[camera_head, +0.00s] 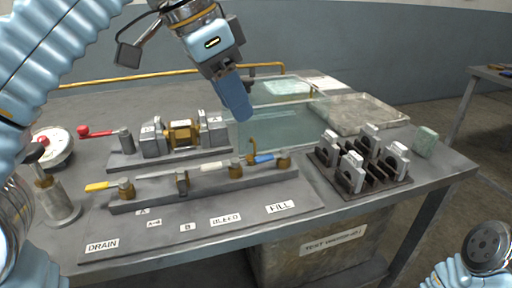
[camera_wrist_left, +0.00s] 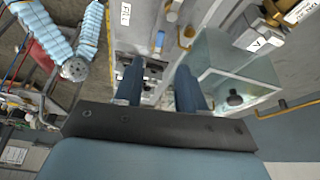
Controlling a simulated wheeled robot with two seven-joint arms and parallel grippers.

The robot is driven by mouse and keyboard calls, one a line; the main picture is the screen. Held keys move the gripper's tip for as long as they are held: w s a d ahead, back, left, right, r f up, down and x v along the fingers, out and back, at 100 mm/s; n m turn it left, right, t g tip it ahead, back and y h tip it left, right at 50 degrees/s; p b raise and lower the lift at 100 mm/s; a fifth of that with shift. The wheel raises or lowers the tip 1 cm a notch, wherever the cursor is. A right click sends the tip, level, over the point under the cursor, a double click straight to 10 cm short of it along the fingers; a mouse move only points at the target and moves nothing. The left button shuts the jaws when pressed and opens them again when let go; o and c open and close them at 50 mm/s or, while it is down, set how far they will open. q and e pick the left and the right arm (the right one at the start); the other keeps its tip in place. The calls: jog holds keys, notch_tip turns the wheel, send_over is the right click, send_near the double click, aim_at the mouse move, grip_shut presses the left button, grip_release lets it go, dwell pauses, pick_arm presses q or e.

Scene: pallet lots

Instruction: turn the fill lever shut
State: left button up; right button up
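The fill lever (camera_head: 265,158) has a blue handle and sits at the right end of the valve row, behind the FILL label (camera_head: 280,207). Its handle lies roughly along the row, left of its brass valve (camera_head: 284,160). A small blue handle, which looks like the same lever, shows in the left wrist view (camera_wrist_left: 160,40). My left gripper (camera_head: 238,112) hangs above and behind the row, apart from the lever. In the wrist view its two blue fingers (camera_wrist_left: 159,88) are spread with nothing gripped. My right arm's round end shows at the lower right, without gripper fingers.
Other levers, including a yellow one (camera_head: 98,186), line the manifold. A glass tank (camera_head: 270,135) stands behind the row. A rack of grey clamps (camera_head: 360,165) and a green block (camera_head: 426,141) are on the right. A red-handled part (camera_head: 95,132) is at the left.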

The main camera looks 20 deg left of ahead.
aim_at(263, 157)
pick_arm(q)
jog(key=b+x, duration=0.2)
jog(key=x, duration=0.8)
jog(key=shift+f+b, duration=0.1)
jog(key=shift+b, duration=0.25)
grip_shut()
